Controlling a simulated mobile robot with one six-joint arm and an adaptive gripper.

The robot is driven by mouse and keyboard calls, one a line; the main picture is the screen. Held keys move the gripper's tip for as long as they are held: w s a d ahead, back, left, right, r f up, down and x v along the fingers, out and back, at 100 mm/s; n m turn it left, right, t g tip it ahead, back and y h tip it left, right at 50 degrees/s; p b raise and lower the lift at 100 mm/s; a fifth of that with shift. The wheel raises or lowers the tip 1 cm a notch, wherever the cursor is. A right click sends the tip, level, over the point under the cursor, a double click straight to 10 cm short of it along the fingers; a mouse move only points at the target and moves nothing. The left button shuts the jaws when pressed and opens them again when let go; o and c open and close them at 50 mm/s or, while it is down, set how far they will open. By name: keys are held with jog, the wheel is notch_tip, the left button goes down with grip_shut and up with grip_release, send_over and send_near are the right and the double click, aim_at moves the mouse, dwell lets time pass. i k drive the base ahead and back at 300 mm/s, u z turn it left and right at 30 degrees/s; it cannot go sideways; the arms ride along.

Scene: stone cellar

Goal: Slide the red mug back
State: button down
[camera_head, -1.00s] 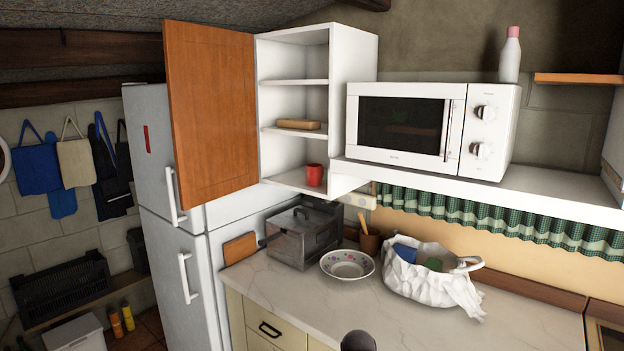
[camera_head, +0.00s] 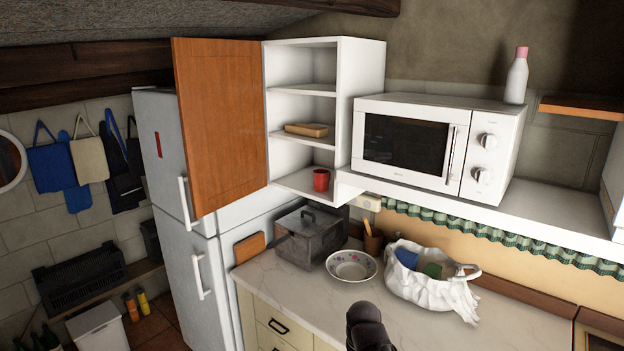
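The red mug (camera_head: 321,180) stands upright on the bottom shelf of the white wall cabinet (camera_head: 361,80), close to the shelf's front edge and toward its right side. The cabinet's brown wooden door (camera_head: 221,125) stands open to the left. A dark, rounded part of my arm shows at the bottom edge of the view, over the counter and well below the mug. My gripper's fingers do not show.
A wooden block-like item (camera_head: 307,130) lies on the shelf above the mug. A white microwave (camera_head: 436,145) stands right of the cabinet, with a bottle (camera_head: 516,80) on it. The counter below holds a metal box (camera_head: 308,236), a flowered bowl (camera_head: 351,266) and a white bag (camera_head: 430,285).

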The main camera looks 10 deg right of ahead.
aim_at(321, 177)
jog(key=k, duration=0.65)
jog(key=u, duration=0.65)
jog(key=i, duration=1.65)
jog(key=z, duration=0.55)
jog(key=i, duration=0.55)
jog(key=z, duration=0.4)
